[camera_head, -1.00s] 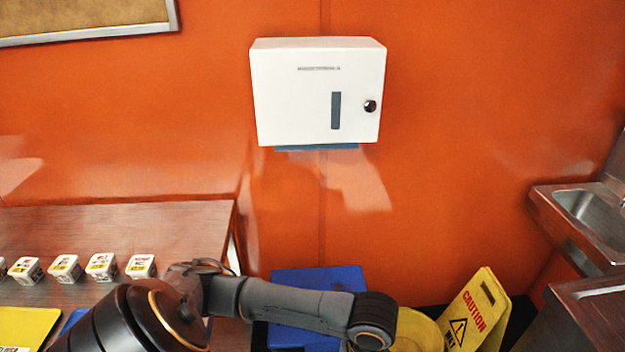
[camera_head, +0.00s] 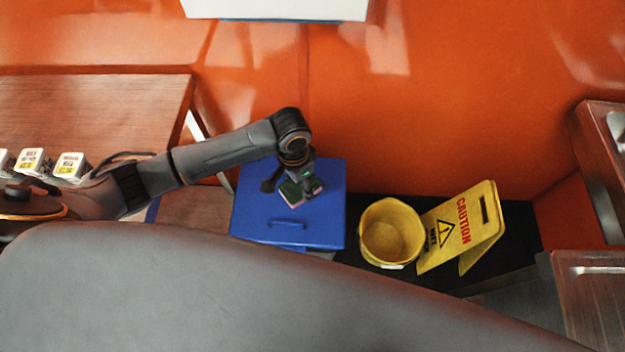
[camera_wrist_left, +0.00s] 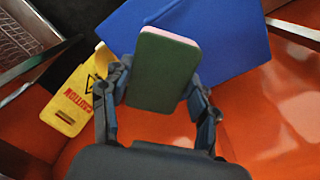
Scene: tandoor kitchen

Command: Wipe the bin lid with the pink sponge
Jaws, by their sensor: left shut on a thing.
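The blue bin lid (camera_head: 255,215) is below my left arm in the head view, with a handle near its front edge. It also shows in the left wrist view (camera_wrist_left: 235,45), behind the sponge. My left gripper (camera_head: 295,190) is over the lid and shut on the sponge (camera_head: 291,194), which has a pink side and a dark green side. In the left wrist view the sponge (camera_wrist_left: 162,72) sits between both fingers, its green face towards the camera and a pink edge at the top. I cannot tell whether it touches the lid. My right gripper is not in view.
A yellow bucket (camera_head: 391,232) and a yellow caution sign (camera_head: 462,228) stand right of the bin. A wooden table (camera_head: 95,110) with several small labelled containers is at left. An orange wall rises behind. A sink unit is at far right.

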